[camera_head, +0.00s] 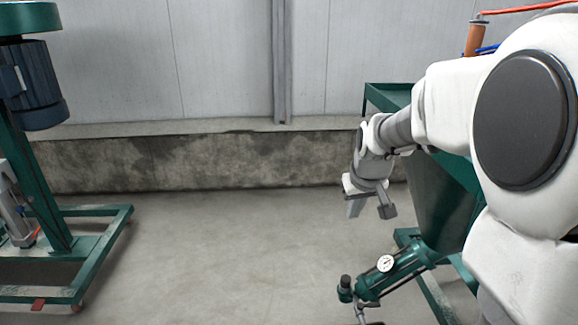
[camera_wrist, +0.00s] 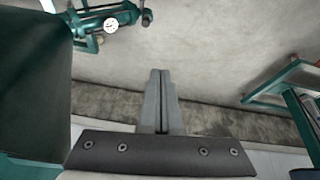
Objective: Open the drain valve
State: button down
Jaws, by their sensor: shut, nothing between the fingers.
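A green pipe assembly (camera_head: 408,262) with a white round gauge (camera_head: 385,263) slants out from the green hopper at the lower right of the head view. At its lower left end are a dark capped fitting (camera_head: 345,288) and a grey metal piece (camera_head: 362,308), partly cut off by the frame edge. I cannot tell which part is the drain valve handle. The assembly also shows in the wrist view at top left, with its gauge (camera_wrist: 110,25) and dark fitting (camera_wrist: 147,17). My gripper (camera_head: 370,211) hangs above the floor, above and apart from the pipe; its fingers (camera_wrist: 161,85) are together and empty.
The green hopper (camera_head: 440,195) stands right of my gripper, behind my arm, on a green frame (camera_head: 432,290). A green machine with a dark blue motor (camera_head: 35,85) stands at the left. Concrete floor (camera_head: 220,250) between them is clear, up to the low wall (camera_head: 200,160).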

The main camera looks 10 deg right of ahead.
jog(key=w+d+f+p, duration=0.1)
jog(key=w+d+f, duration=0.45)
jog(key=f, duration=0.35)
jog(key=w+d+f+p, duration=0.2)
jog(key=w+d+f, duration=0.4)
jog(key=f, duration=0.4)
jog(key=s+d+f+p, duration=0.1)
jog(key=d+f, duration=0.2)
jog(key=f, duration=0.9)
jog(key=d+f+m+g+p, duration=0.1)
jog(key=d+f, duration=0.3)
jog(key=f, duration=0.7)
jog(key=shift+s+f, duration=0.35)
jog(key=shift+f, duration=0.05)
jog(key=shift+f, duration=0.1)
